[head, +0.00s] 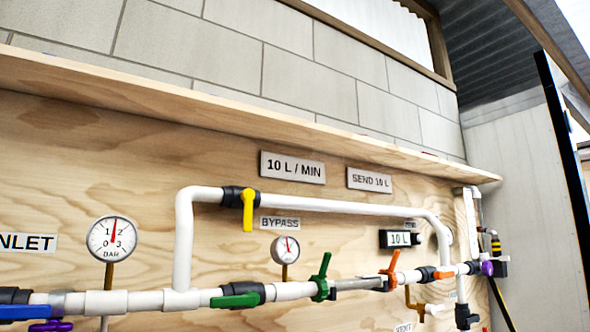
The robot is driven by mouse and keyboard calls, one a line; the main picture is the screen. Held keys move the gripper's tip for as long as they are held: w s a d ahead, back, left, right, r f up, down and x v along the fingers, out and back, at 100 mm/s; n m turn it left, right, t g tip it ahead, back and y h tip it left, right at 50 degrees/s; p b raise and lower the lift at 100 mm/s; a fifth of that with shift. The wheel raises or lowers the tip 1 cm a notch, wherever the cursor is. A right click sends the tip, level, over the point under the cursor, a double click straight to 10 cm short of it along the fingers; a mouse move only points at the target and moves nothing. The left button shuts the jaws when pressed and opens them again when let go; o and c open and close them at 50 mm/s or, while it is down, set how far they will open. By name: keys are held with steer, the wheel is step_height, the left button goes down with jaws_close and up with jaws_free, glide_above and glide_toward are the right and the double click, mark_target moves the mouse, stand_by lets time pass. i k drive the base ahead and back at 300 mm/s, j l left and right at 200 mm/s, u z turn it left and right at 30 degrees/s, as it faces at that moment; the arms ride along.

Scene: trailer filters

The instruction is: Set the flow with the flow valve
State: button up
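No label in view reads "flow valve", so I cannot tell which valve it is. A valve with a green handle (322,276) standing nearly upright sits on the lower white pipe, right of the small gauge. A valve with an orange handle (393,267), tilted, is further right. Another green handle (235,300) lies along the pipe at the lower middle. A yellow handle (248,210) hangs down on the bypass pipe. A sign (292,167) reads 10 L / MIN. A small display (400,239) reads 10 L. My gripper is not in view.
A wooden shelf (250,116) runs above the plywood panel. A large BAR gauge (112,239) and a smaller gauge (285,249) stand above the lower pipe. A blue handle (25,312) is at lower left, a purple one (487,267) at right. A SEND 10 L sign (369,180) hangs above.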

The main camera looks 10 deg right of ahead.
mark_target(487, 268)
steer(key=z, duration=1.3)
